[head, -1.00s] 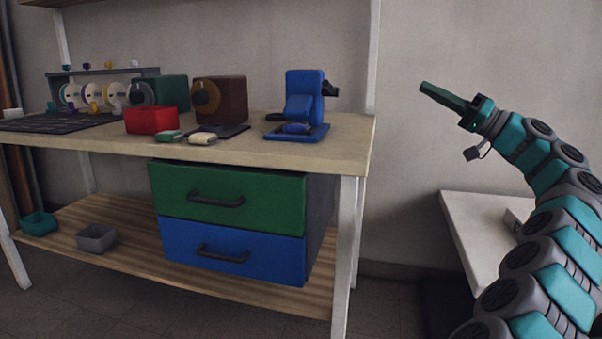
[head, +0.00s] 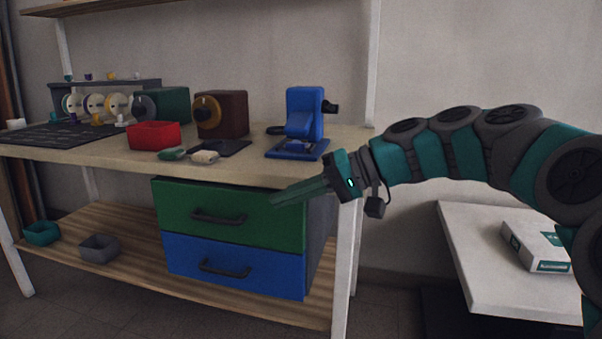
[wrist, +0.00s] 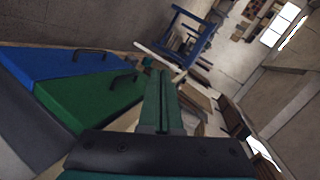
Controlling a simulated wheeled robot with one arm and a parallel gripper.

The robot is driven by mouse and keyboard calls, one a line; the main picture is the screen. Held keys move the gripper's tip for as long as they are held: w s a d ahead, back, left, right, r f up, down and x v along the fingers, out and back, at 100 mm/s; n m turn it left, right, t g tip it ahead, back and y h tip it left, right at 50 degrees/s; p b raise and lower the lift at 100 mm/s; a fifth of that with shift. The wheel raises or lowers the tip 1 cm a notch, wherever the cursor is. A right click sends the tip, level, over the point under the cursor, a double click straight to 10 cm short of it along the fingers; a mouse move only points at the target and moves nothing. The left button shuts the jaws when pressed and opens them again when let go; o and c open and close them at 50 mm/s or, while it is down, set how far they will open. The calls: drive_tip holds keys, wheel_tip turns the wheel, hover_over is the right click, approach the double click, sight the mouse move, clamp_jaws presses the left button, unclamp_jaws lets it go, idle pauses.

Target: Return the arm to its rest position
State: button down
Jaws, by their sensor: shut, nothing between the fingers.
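My gripper (head: 272,201) is shut and empty, its green fingers pointing left in the head view. In that view it overlaps the right part of the green drawer (head: 178,201); I cannot tell whether it is close to it. My arm reaches in from the right edge, bent over and roughly level towards the gripper. In the wrist view the shut fingers (wrist: 163,80) point up the picture, with the green drawer (wrist: 95,98) and the blue drawer (wrist: 60,66) to their left.
The workbench (head: 345,143) bears a red bin (head: 153,136), a blue machine (head: 304,118) and a brown machine (head: 226,114). A white side table (head: 470,235) with a box (head: 540,247) stands at the right. A teal bin (head: 40,233) and a grey bin (head: 99,248) sit on the lower shelf.

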drive_tip(key=s+d+f+m+g+h+p, duration=0.1)
drive_tip(key=s+d+f+g+h+p, duration=0.15)
drive_tip(key=s+f+h, duration=0.85)
drive_tip(key=s+d+f+m+h+p, duration=0.1)
drive_tip(key=s+d+f, duration=0.5)
drive_tip(key=s, duration=0.3)
drive_tip(key=s+d+f+h, duration=0.1)
drive_tip(key=s+d+f, duration=0.5)
drive_tip(key=s+d, duration=0.3)
drive_tip(key=shift+s+f+m+g+p, duration=0.2)
drive_tip(key=shift+s+m+g+p, duration=0.2)
drive_tip(key=shift+s, duration=0.25)
drive_tip(key=shift+a, duration=0.1)
